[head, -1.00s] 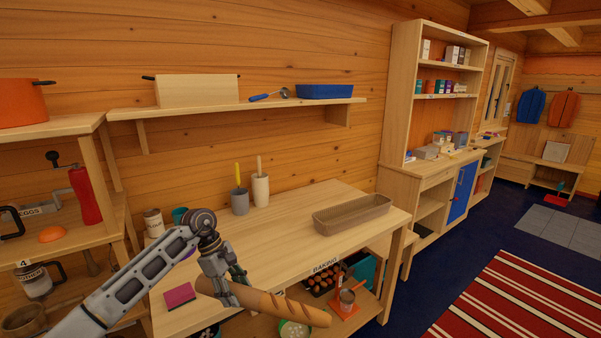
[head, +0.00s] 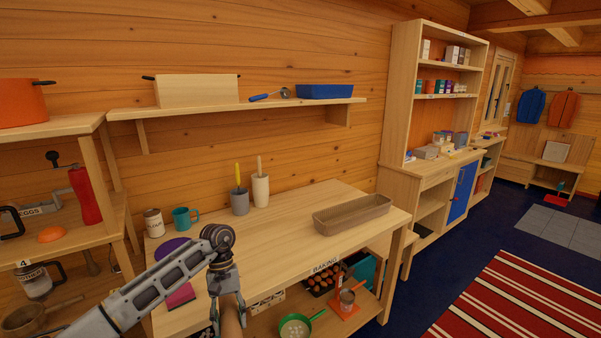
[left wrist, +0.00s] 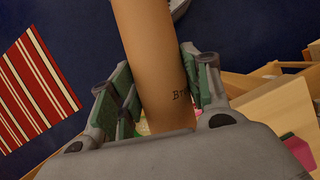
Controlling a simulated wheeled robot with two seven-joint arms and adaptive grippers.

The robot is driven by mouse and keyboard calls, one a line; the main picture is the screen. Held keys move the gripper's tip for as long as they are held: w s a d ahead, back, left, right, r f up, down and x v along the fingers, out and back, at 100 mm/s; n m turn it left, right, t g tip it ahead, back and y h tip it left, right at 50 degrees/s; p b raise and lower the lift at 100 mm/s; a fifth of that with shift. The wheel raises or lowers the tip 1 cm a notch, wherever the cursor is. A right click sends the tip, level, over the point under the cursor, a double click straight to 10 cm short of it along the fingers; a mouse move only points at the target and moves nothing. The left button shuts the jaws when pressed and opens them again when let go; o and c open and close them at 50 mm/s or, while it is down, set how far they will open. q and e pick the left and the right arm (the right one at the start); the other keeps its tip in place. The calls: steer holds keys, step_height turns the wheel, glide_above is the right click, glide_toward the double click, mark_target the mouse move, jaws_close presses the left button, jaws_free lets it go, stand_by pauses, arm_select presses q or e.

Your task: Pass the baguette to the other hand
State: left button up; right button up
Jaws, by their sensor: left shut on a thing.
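The brown baguette (head: 231,324) is held in my left gripper (head: 226,300), low in the head view in front of the wooden table's front edge. Only a short piece of it shows there; the rest is cut off by the bottom edge. In the left wrist view the baguette (left wrist: 155,60) is a long tan loaf with dark lettering, running up between the green-padded fingers of my left gripper (left wrist: 158,90), which are shut on it. Its far end leaves that view at the top. My right gripper does not show in the head view.
The table (head: 290,235) holds a long brown loaf basket (head: 352,215), two utensil holders, a teal mug (head: 186,219), a tin and a pink block (head: 180,296). A muffin tray (head: 325,278) and a green colander (head: 295,326) are below. Open floor lies to the right.

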arm_select(q)
steer(key=s+a+f+m+y, duration=0.1)
steer(key=s+a+f+m, duration=0.1)
steer(key=s+f+m, duration=0.2)
steer(key=shift+s+a+f+y, duration=0.35)
steer(key=shift+s+f, duration=0.3)
steer(key=shift+f, duration=0.15)
steer(key=shift+d+r, duration=0.1)
steer(key=s+d+r+m+t+y, duration=0.1)
steer(key=d+r+m, duration=0.7)
steer(key=d+r, duration=1)
steer(key=shift+s+r+y, duration=0.85)
steer(key=shift+s+r, duration=0.3)
steer(key=shift+r, duration=0.6)
steer(key=shift+d, duration=0.1)
